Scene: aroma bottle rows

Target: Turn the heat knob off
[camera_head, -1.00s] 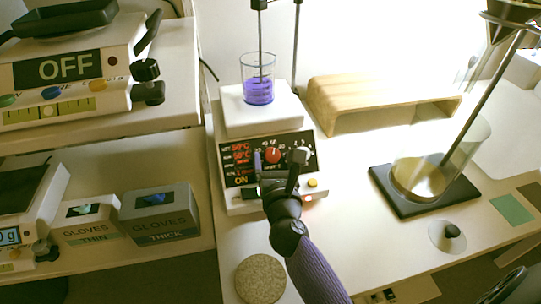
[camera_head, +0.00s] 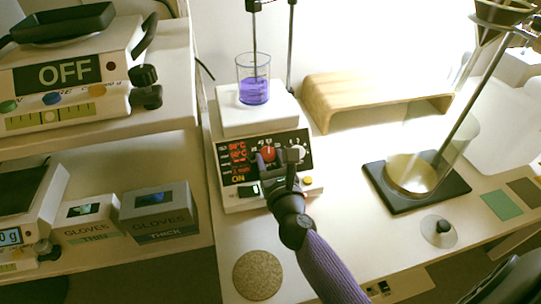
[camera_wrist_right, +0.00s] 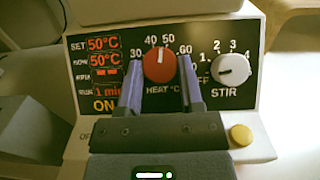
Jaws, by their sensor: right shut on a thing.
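The hot plate's black panel (camera_head: 242,160) faces me, with a red display at its left. The red heat knob (camera_wrist_right: 159,66) is in the middle of the panel in the right wrist view, with its white mark pointing up between 40 and 50. It also shows in the head view (camera_head: 268,152). The display reads SET 50°C, a second 50°C and ON. My right gripper (camera_wrist_right: 160,88) has one finger on each side of the heat knob and is shut on it. My left gripper is not in view.
The grey stir knob (camera_wrist_right: 233,70) sits just right of the right finger, and a yellow button (camera_wrist_right: 241,135) is below it. A beaker of purple liquid (camera_head: 254,92) stands on the hot plate. A wooden stand (camera_head: 380,95) and a glass vessel (camera_head: 425,170) are to the right.

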